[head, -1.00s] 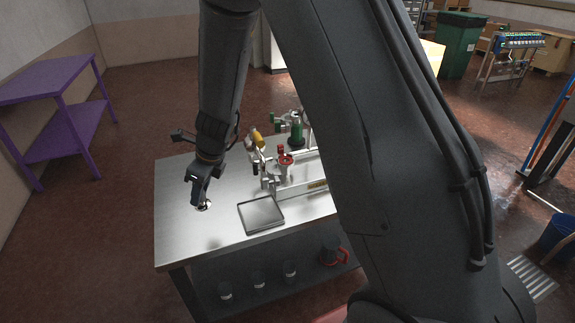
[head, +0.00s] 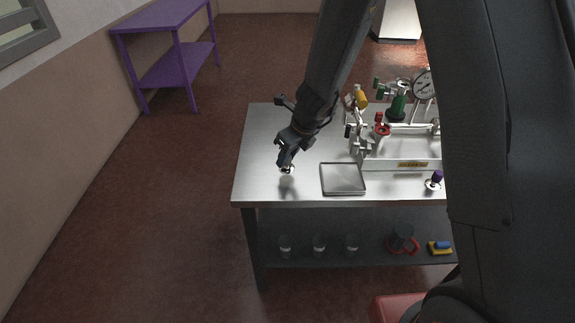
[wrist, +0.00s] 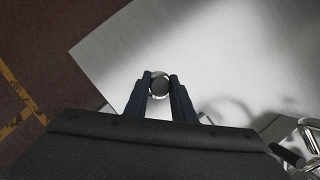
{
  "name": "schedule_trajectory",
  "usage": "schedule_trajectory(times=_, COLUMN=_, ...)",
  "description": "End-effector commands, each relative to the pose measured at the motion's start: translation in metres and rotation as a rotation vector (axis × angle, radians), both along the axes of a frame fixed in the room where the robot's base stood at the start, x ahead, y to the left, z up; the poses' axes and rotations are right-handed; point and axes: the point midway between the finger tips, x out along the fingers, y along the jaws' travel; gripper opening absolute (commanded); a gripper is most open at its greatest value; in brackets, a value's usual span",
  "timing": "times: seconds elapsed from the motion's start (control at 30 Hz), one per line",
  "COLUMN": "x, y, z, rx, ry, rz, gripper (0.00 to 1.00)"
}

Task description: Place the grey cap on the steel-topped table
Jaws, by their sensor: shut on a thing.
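The grey cap (wrist: 159,87) is a small round piece with a dark centre and a bright rim. My gripper (wrist: 160,77) is shut on it, one finger on each side. In the head view the cap (head: 287,170) shows as a small bright bit under my gripper (head: 286,163), its shape hard to make out. It is over the left part of the steel-topped table (head: 262,140). A pale smudge, reflection or shadow, lies just below it. I cannot tell whether the cap touches the steel.
A shallow square tray (head: 343,179) lies right of my gripper. Fittings with a red valve (head: 381,128), a green valve (head: 397,103) and a gauge (head: 423,83) stand behind it. Several clear cups (head: 319,246) stand on the lower shelf. The table's left end is bare.

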Motion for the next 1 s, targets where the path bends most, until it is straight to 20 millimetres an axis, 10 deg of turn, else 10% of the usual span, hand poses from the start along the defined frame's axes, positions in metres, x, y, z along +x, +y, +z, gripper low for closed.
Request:
schedule_trajectory(times=0.6, x=0.0, y=0.0, z=-0.027, rx=0.001, ry=0.001, rz=0.0, gripper=0.0)
schedule_trajectory(times=0.63, x=0.0, y=0.0, z=-0.027, rx=0.001, ry=0.001, rz=0.0, gripper=0.24)
schedule_trajectory(times=0.73, x=0.0, y=0.0, z=-0.026, rx=0.001, ry=0.001, rz=0.0, gripper=0.41)
schedule_trajectory(times=1.0, x=0.0, y=0.0, z=-0.026, rx=0.001, ry=0.001, rz=0.0, gripper=0.41)
